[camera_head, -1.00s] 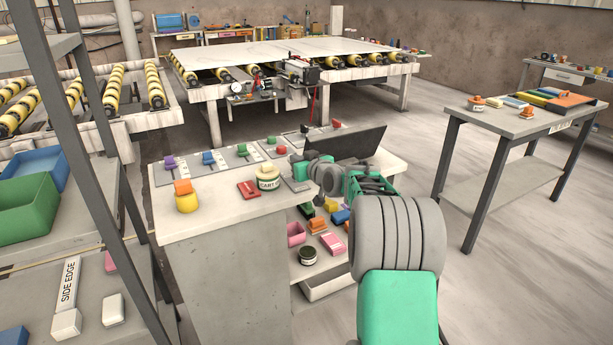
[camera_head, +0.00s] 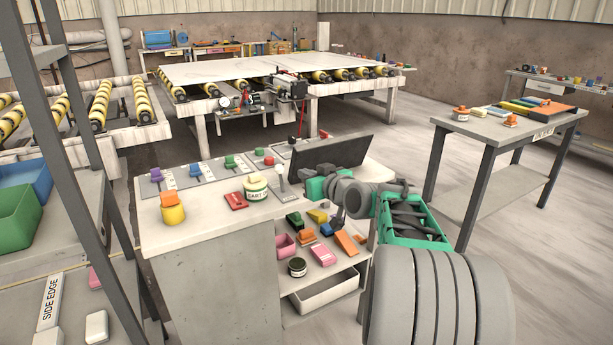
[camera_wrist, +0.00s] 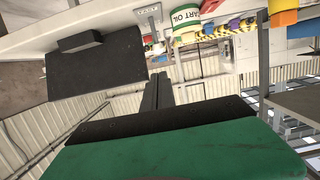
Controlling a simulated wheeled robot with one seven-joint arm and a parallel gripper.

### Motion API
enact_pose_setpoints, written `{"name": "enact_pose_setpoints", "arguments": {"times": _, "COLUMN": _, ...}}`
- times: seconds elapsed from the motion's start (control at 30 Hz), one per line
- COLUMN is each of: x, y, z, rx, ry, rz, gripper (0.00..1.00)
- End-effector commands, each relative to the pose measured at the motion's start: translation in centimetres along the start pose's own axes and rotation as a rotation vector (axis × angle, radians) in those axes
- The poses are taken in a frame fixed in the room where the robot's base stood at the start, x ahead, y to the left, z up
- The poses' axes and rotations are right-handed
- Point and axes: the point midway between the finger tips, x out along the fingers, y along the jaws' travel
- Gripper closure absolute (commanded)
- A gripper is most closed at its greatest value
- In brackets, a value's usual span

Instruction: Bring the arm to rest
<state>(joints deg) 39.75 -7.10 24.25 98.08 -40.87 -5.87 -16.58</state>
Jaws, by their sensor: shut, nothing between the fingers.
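My gripper (camera_wrist: 157,82) shows in the wrist view as two dark fingers pressed together, with nothing between them. In the head view my green and grey arm reaches in from the lower right to the right end of the pale workbench (camera_head: 212,234). The wrist is beside the dark upright panel (camera_head: 331,151). The fingers are hard to make out in the head view. A jar of cart oil (camera_head: 256,188) stands on the bench, left of my wrist; it also shows in the wrist view (camera_wrist: 186,24), apart from the fingers.
An orange-topped yellow pot (camera_head: 172,209) and a red block (camera_head: 236,201) are on the bench. Coloured blocks and a dark jar (camera_head: 297,267) lie on the shelf below my wrist. A rack (camera_head: 75,290) is at left, a side table (camera_head: 500,126) at right. Floor between bench and side table is clear.

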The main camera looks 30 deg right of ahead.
Motion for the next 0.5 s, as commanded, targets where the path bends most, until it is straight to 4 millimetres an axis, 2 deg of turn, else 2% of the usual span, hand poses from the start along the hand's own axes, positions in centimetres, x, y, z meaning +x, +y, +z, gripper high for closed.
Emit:
{"name": "enact_pose_setpoints", "arguments": {"times": 0.23, "x": 0.1, "y": -0.2, "z": -0.1, "rx": 0.000, "ry": -0.001, "rz": -0.002, "gripper": 1.00}}
{"name": "enact_pose_setpoints", "arguments": {"times": 0.3, "x": -0.1, "y": -1.2, "z": -0.2, "rx": -0.002, "ry": -0.024, "rz": -0.011, "gripper": 1.00}}
{"name": "enact_pose_setpoints", "arguments": {"times": 0.37, "x": -0.5, "y": -3.3, "z": -0.3, "rx": -0.003, "ry": -0.081, "rz": -0.028, "gripper": 1.00}}
{"name": "enact_pose_setpoints", "arguments": {"times": 0.47, "x": -2.8, "y": -9.4, "z": 0.7, "rx": -0.007, "ry": -0.268, "rz": -0.066, "gripper": 1.00}}
{"name": "enact_pose_setpoints", "arguments": {"times": 0.5, "x": -4.6, "y": -12.2, "z": 1.5, "rx": -0.008, "ry": -0.366, "rz": -0.076, "gripper": 1.00}}
